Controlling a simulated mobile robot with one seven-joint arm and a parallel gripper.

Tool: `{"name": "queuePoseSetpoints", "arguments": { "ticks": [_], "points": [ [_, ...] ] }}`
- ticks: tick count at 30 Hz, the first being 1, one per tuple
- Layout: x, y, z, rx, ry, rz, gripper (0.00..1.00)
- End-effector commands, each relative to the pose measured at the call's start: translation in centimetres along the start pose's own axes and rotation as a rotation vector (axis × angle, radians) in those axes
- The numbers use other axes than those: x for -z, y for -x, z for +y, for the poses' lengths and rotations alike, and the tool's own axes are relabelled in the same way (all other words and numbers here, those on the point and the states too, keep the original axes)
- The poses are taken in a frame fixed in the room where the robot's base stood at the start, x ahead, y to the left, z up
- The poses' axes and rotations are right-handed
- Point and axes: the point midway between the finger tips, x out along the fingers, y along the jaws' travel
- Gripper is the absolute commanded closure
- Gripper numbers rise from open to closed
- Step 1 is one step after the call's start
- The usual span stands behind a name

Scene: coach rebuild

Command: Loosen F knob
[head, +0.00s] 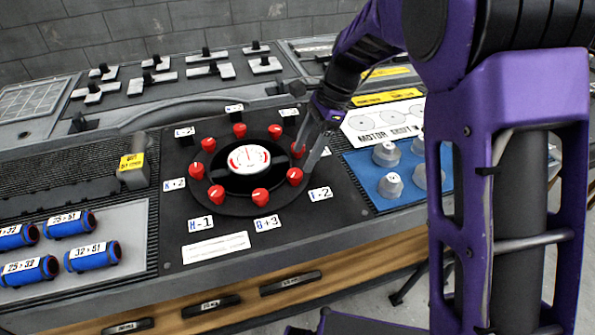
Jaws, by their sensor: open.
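Several red knobs stand in a ring on a black round plate (232,201) around a white gauge (249,158). Small white letter tags lie outside the ring. I cannot tell for sure which tag reads F; one at the lower right (321,194) ends in +2. My gripper (306,158) is open and reaches down from the upper right to the ring's right side. Its fingertips are at the right-hand red knob (298,150), partly covering it and its tag. Whether they touch it I cannot tell. Another red knob (294,175) sits just below.
A blue panel (364,180) with several grey knobs (392,186) lies to the right, beside a white "MOTOR" sheet (383,124). Blue labelled cylinders (92,256) lie on a pale tray at the left. Black-handled levers (210,69) stand at the back. Drawer handles (290,283) line the front.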

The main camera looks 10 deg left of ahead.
Motion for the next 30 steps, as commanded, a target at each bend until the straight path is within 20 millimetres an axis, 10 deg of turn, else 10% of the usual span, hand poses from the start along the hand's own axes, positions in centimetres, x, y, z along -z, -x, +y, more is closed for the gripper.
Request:
{"name": "queuePoseSetpoints", "arguments": {
  "ticks": [9,20,30],
  "points": [
    [0.0,-4.6,0.0,-0.001,0.001,-0.001,0.27],
    [0.0,-5.1,0.0,0.001,0.0,-0.001,0.27],
    [0.0,-5.1,0.0,0.001,0.0,0.0,0.85]
  ]
}}
